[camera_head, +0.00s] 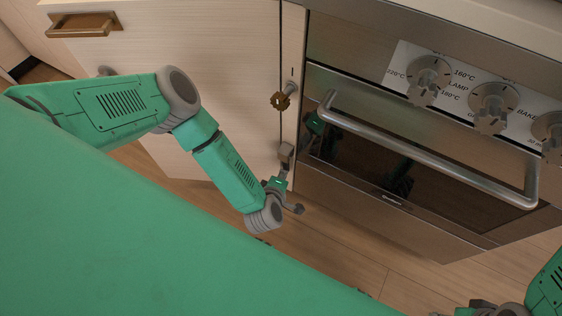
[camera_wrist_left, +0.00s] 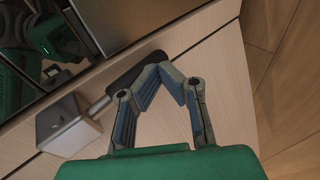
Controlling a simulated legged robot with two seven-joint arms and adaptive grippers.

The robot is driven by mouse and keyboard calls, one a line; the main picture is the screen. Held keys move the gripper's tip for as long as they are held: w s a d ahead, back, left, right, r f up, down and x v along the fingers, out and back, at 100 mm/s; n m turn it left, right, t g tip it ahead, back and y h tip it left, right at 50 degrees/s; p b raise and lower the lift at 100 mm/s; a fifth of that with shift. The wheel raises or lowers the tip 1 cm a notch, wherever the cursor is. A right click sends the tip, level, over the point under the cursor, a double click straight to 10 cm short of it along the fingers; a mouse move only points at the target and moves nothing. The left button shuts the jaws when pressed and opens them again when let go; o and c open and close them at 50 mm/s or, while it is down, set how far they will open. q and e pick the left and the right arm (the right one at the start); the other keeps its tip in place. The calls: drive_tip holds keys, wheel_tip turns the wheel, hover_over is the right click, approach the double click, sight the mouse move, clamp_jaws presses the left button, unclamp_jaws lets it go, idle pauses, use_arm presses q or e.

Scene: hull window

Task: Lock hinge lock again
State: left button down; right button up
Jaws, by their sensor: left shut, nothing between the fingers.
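The hinge lock, as I take it, is a grey block (camera_head: 286,152) at the seam between the pale cabinet door and the oven. In the left wrist view its block (camera_wrist_left: 68,126) carries a short metal rod leading to a dark grip (camera_wrist_left: 138,70). My left gripper (camera_head: 296,208) is just below the block in the head view. In the left wrist view its fingers (camera_wrist_left: 162,70) are shut, with nothing between them. Their tips overlap the dark grip; I cannot tell whether they touch. My right gripper (camera_head: 482,309) shows only partly at the bottom right edge.
The oven's bar handle (camera_head: 430,150) sticks out at the right, below several dials (camera_head: 428,80). The cabinet door (camera_head: 220,60) has a brass handle (camera_head: 84,24). Floor (camera_head: 345,255) is bare below.

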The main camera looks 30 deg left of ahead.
use_arm(q)
drive_tip(key=shift+w, duration=0.35)
idle(0.4)
